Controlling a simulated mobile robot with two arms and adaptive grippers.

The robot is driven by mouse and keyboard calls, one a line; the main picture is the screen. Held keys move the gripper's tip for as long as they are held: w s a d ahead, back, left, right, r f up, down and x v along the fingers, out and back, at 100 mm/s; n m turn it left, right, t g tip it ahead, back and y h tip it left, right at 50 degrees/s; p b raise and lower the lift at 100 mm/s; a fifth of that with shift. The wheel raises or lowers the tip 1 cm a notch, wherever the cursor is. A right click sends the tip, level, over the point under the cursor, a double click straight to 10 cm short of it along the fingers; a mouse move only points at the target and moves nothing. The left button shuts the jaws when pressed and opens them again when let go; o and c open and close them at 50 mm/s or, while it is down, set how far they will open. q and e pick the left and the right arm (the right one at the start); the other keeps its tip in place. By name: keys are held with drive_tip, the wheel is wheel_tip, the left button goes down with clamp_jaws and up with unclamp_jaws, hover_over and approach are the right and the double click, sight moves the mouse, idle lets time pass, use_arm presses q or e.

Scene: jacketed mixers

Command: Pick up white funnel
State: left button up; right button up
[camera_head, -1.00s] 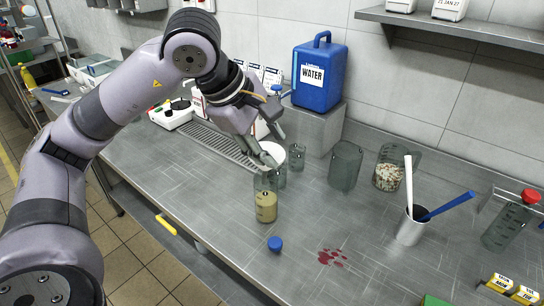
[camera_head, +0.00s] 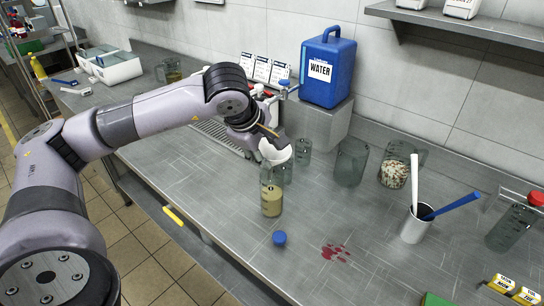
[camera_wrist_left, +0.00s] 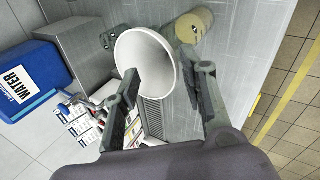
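The white funnel (camera_head: 276,152) stands wide mouth up above the metal counter, just behind a glass jar with beige contents (camera_head: 271,201). What holds it up is partly hidden by the jar. In the left wrist view the funnel (camera_wrist_left: 150,52) shows its open mouth, near the fingertips. My left gripper (camera_head: 268,138) is at the funnel, reaching in from the upper left. In the wrist view its fingers (camera_wrist_left: 160,72) are spread apart, one on each side of the funnel. Whether either finger touches it I cannot tell. My right gripper is out of view.
A small beaker (camera_head: 302,152), a larger empty beaker (camera_head: 350,162) and a beaker of pellets (camera_head: 393,170) stand to the right. The blue water container (camera_head: 327,70) is behind. A blue cap (camera_head: 279,238) and a red stain (camera_head: 335,252) lie in front. A white cup (camera_head: 414,226) holds utensils.

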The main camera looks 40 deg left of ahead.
use_arm(q)
drive_tip(key=p+x, duration=0.1)
drive_tip(key=x, duration=0.3)
drive_tip(key=shift+f+p, duration=0.3)
drive_tip(key=shift+w+f, duration=0.1)
drive_tip(key=shift+f, duration=0.1)
drive_tip(key=shift+c, duration=0.4)
drive_tip(key=c, duration=0.7)
clamp_jaws()
